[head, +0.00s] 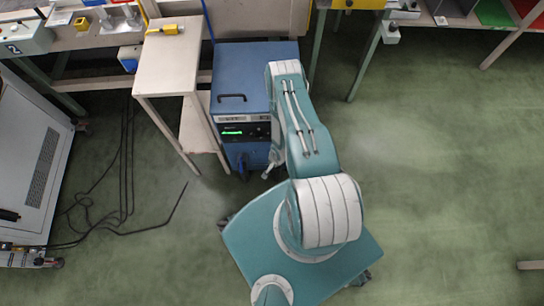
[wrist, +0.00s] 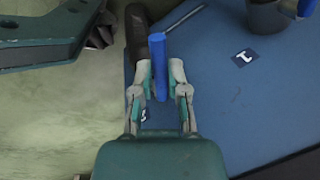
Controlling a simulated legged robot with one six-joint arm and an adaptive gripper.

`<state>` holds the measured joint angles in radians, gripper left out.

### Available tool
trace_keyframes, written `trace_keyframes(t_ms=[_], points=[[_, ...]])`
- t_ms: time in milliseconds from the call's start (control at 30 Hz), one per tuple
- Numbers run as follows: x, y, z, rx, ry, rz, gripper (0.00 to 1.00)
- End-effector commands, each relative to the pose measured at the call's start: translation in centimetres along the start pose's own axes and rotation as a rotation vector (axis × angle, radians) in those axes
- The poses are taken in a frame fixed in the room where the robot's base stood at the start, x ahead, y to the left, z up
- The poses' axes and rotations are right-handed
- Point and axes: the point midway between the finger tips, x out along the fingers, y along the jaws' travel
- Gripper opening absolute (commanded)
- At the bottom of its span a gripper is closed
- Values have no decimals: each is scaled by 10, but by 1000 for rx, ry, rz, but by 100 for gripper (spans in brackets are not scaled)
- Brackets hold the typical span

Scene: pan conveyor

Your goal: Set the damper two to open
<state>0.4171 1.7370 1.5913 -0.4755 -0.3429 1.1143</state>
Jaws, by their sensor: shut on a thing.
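A blue bar-shaped handle (wrist: 158,48) stands between the fingertips of my gripper (wrist: 160,78) in the wrist view. The fingers touch it from both sides and are shut on it. It stands out from a blue panel (wrist: 225,110) with small dark labels; one label (wrist: 245,58) lies to the right, and another, partly hidden label (wrist: 143,115) lies beside the left finger. I cannot read a clear number. In the head view, a blue cabinet (head: 255,75) stands left of my arm. My arm hides part of its front, and the gripped handle cannot be made out there.
A narrow table (head: 168,72) with a yellow tool (head: 165,29) stands left of the cabinet. Black cables (head: 122,190) lie on the floor, near a grey cabinet (head: 33,150) at far left. Benches line the back. The green floor on the right is largely clear.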

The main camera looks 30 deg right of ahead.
Motion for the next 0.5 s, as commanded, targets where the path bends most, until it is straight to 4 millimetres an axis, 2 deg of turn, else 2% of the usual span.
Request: trace_keyframes(t_ms=[500], points=[[-4, 18, -6, -392, -79, -1, 0]])
